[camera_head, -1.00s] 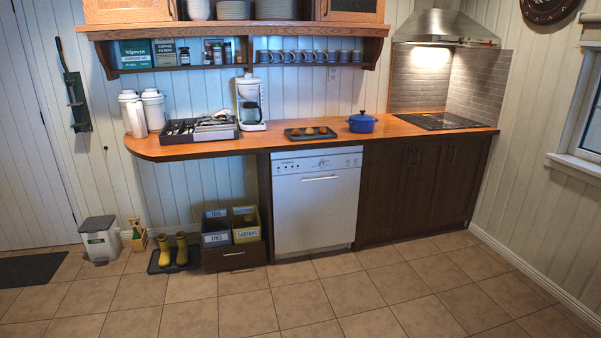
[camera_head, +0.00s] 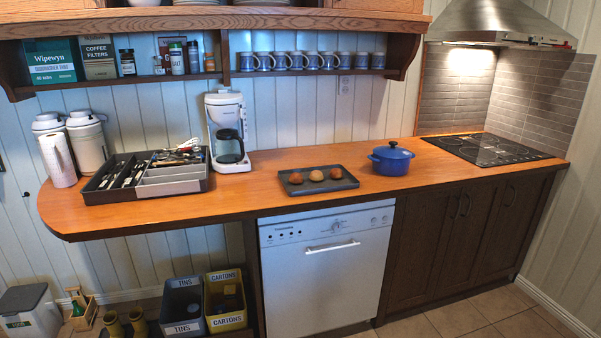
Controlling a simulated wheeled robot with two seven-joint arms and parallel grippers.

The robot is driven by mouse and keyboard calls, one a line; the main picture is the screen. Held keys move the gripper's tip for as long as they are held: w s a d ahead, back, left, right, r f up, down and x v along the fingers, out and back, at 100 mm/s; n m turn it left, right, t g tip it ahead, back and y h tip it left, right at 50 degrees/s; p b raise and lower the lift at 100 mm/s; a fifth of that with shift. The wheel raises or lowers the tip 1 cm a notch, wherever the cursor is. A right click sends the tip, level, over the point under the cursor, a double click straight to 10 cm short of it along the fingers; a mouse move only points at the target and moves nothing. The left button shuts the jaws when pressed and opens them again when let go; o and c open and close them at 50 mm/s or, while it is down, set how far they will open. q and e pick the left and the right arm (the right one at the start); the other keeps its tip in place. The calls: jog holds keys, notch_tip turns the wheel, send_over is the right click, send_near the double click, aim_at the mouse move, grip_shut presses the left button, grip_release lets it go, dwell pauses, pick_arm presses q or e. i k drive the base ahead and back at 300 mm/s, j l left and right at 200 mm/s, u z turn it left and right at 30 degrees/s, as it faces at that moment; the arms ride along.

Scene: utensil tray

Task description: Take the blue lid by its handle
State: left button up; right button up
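The blue lid (camera_head: 391,151) sits on a blue pot (camera_head: 391,166) on the wooden counter, right of the middle in the head view. A small knob handle (camera_head: 392,144) stands up at the top of the lid. The pot has side handles and stands between a dark tray and the black cooktop. Neither of my grippers shows in the head view.
A dark tray with several round brown items (camera_head: 317,179) lies left of the pot. The black cooktop (camera_head: 487,149) is to the right. A utensil tray (camera_head: 146,179), white coffee maker (camera_head: 228,134) and canisters (camera_head: 87,143) stand further left. A mug shelf hangs above.

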aim_at(392, 152)
jog(key=i+z, duration=0.1)
jog(key=i, duration=0.6)
jog(key=i+j+z, duration=0.1)
jog(key=i, duration=0.6)
jog(key=i+j, duration=0.2)
jog(key=i, duration=0.45)
jog(key=i+l+z, duration=0.05)
